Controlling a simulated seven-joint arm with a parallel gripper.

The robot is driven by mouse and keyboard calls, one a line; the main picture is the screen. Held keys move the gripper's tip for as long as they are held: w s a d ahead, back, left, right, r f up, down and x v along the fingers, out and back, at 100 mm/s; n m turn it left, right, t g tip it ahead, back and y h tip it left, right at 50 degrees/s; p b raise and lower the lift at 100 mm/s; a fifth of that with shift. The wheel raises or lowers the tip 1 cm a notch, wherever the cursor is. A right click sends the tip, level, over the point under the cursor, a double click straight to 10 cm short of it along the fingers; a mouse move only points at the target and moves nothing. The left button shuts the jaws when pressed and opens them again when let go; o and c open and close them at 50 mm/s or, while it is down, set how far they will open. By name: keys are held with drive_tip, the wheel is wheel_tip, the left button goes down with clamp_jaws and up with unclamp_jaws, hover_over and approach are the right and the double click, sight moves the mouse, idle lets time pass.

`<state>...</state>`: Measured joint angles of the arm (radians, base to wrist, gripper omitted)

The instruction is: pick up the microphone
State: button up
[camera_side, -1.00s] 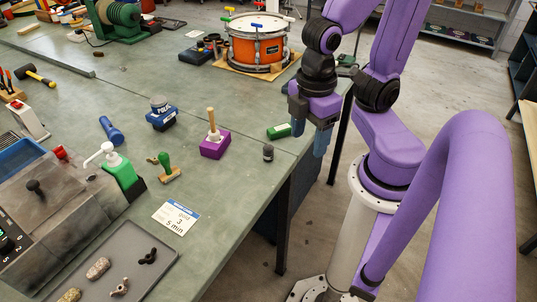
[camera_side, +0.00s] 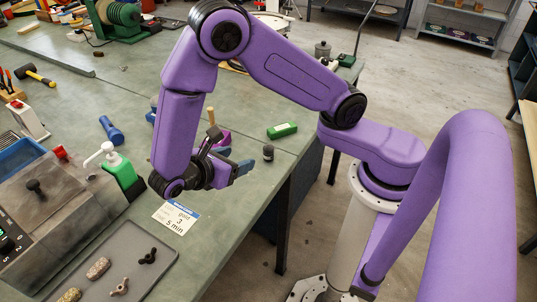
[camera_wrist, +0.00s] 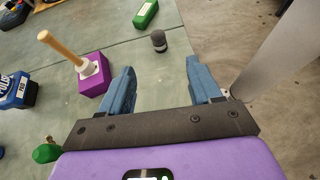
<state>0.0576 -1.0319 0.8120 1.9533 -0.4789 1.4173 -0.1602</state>
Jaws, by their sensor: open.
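The microphone appears to be the small dark grey upright piece (camera_side: 268,152) near the bench's right edge. In the wrist view, this microphone (camera_wrist: 159,41) stands beyond the fingertips, roughly in line with the gap between them. My gripper (camera_side: 236,160) is to its left in the side view, apart from it, with its blue fingers pointing toward it. In the wrist view, my gripper (camera_wrist: 160,70) is open with nothing between its fingers.
A purple block with a wooden handle (camera_wrist: 91,75) stands close by the left finger in the wrist view. A green box (camera_side: 282,130) lies beyond the microphone. A printed card (camera_side: 176,217) lies below my gripper. The bench edge is close on the right.

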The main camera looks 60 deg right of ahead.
drive_tip(key=f+h, duration=0.1)
approach(267, 148)
drive_tip(key=x, duration=0.5)
drive_tip(key=shift+w+r, duration=0.1)
drive_tip(key=shift+r, duration=0.2)
drive_tip(key=shift+f+x, duration=0.15)
drive_tip(key=shift+x, duration=1.4)
drive_tip(key=shift+f+x, duration=0.15)
drive_tip(key=shift+x, duration=1.35)
drive_tip(key=shift+a, duration=0.1)
drive_tip(key=c, duration=1)
